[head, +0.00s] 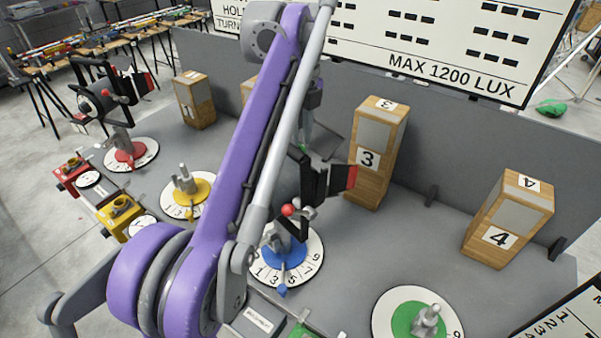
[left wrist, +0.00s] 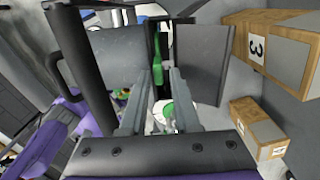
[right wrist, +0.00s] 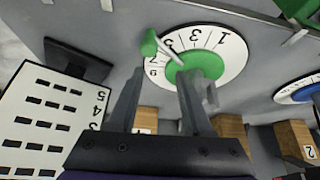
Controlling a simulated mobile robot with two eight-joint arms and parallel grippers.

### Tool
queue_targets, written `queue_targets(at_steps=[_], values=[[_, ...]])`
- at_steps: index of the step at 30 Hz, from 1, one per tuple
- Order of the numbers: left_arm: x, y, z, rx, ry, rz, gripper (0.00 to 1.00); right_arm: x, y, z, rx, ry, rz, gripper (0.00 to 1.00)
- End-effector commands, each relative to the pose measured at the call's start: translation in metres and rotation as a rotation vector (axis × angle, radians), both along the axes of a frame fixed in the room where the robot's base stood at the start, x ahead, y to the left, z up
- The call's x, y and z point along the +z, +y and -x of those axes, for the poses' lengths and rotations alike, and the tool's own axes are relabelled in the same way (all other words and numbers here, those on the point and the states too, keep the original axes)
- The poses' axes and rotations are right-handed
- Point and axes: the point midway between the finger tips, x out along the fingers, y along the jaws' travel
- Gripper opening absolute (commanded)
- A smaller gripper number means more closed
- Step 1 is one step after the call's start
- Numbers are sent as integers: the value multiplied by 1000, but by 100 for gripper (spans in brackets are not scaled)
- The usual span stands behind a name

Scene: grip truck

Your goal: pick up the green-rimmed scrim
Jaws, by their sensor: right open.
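A thin green piece (left wrist: 157,55), likely the green-rimmed scrim seen nearly edge-on, shows in the left wrist view at the tips of my left gripper (left wrist: 167,78). Its fingers are fairly close together, with a narrow gap; whether they touch it is unclear. Grey flat panels (left wrist: 201,66) stand around it. In the head view my left gripper (head: 308,130) hangs at the centre by a grey panel, and only a sliver of green shows there. My right gripper (right wrist: 158,90) is open and empty in the right wrist view, near the green dial (right wrist: 232,60).
A lamp with black and red flaps (head: 345,178) stands over the blue dial (head: 314,262). Wooden block 3 (head: 372,190) is just right of it; block 4 (head: 495,255) is further right. A grey wall panel (head: 440,150) runs behind. Bare table lies between the blocks.

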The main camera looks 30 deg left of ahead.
Motion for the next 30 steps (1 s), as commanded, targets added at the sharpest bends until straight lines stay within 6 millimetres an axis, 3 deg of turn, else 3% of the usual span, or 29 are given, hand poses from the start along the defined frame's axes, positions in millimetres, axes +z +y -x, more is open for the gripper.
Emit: queue_targets(at_steps=[3,11,16,30], values=[[-12,0,1,0,0,0,30,-5,0,2,0,4,0,50],[-13,0,0,0,-1,0,28,-4,0,2,0,3,0,50],[-13,0,0,0,-1,0,0,-4,0,2,0,3,0,50],[-13,0,0,0,-1,0,0,-4,0,2,0,3,0,50]])
